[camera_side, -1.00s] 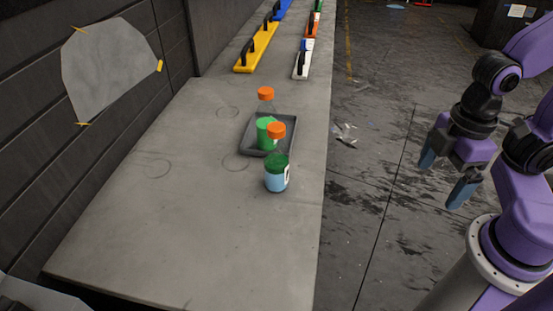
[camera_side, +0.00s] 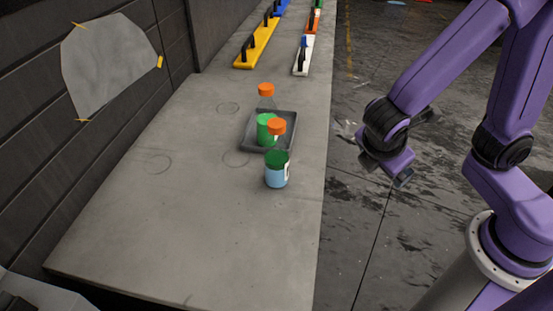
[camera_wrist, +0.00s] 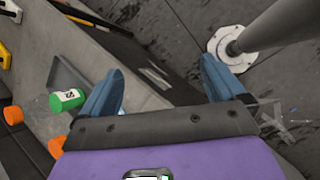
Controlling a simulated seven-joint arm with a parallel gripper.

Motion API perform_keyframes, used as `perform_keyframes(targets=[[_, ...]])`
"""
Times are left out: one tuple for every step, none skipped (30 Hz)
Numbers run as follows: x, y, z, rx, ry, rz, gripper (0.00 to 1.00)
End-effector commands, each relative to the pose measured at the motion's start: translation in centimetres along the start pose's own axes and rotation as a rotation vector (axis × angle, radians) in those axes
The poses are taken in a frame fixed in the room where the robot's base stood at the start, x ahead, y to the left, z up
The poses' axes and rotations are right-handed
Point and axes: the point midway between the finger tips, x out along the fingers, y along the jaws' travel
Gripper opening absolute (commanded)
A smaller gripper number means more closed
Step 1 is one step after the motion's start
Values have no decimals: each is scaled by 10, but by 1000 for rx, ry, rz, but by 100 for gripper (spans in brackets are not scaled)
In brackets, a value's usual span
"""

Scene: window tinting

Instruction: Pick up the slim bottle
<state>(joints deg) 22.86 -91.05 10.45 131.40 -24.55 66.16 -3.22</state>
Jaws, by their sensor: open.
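I cannot tell which is the slim one. My gripper (camera_wrist: 162,86) is open and empty, its blue fingers wide apart. In the side view it hangs right of the bench, apart from both bottles. A green bottle body (camera_wrist: 67,99) shows left of the fingers.
Yellow (camera_side: 257,46) and white (camera_side: 303,57) handled tools lie at the bench's far end. The near part of the bench (camera_side: 190,230) is clear. A taped grey sheet (camera_side: 108,65) hangs on the left wall. A pole with a round base (camera_wrist: 230,45) stands on the floor.

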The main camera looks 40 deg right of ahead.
Motion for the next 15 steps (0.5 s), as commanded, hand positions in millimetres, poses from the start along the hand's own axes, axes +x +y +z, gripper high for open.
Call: perform_keyframes(targets=[[1, 10, -13, -57, -66, 44, 97], [1, 16, -19, -87, -101, 72, 97], [1, 24, -28, -128, -148, 109, 97], [0, 29, -35, -159, -184, 137, 97], [0, 35, -42, -188, -218, 166, 97], [-1, 42, -52, -226, -264, 203, 97], [-2, 46, -60, -256, -297, 232, 97], [-3, 51, -68, -286, -332, 261, 97], [-4, 57, -79, -324, -376, 300, 97], [-5, 60, -87, -354, -409, 330, 97], [-6, 64, -96, -382, -441, 361, 97], [-8, 68, -108, -420, -485, 402, 97], [-9, 71, -118, -448, -515, 433, 97], [-11, 73, -127, -476, -547, 464, 97], [-12, 75, -139, -511, -586, 504, 97]])
